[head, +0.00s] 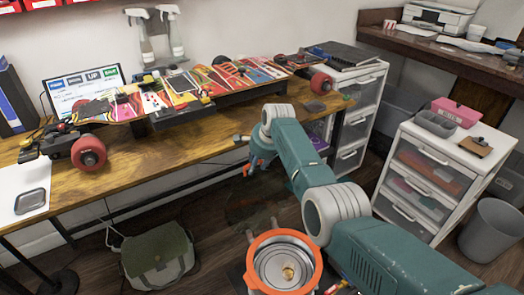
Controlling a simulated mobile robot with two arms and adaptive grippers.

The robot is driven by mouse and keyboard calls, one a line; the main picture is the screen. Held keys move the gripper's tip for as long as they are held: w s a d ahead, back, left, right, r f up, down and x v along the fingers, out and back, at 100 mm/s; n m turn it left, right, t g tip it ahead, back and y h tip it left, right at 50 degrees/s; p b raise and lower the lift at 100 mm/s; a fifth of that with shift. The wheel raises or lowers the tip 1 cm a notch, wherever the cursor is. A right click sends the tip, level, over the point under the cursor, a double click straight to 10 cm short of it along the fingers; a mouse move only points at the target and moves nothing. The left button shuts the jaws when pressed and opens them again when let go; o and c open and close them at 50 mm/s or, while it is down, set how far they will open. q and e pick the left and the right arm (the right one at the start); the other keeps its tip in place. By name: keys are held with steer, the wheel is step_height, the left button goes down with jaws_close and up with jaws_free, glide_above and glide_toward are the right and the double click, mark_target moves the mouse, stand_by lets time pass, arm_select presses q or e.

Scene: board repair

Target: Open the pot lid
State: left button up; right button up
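A pot with an orange rim (250,281) stands at the bottom centre, cut off by the lower picture edge. A shiny metal lid (269,266) with a small gold knob lies inside the orange rim and looks closed. My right arm comes in from the lower right and reaches past the pot to the table's front edge. My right gripper (256,167) hangs beyond and above the pot, well apart from the lid. It is small and partly hidden by the wrist, so its opening is unclear. My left gripper is not in view.
A wooden workbench (190,150) carries skateboard decks with red wheels (88,152) and a laptop screen (84,84). A green-grey bag (158,258) lies on the floor below. White drawer units (440,180) stand at the right, with a grey bin (492,231) beside them.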

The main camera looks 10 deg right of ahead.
steer(key=v, duration=1)
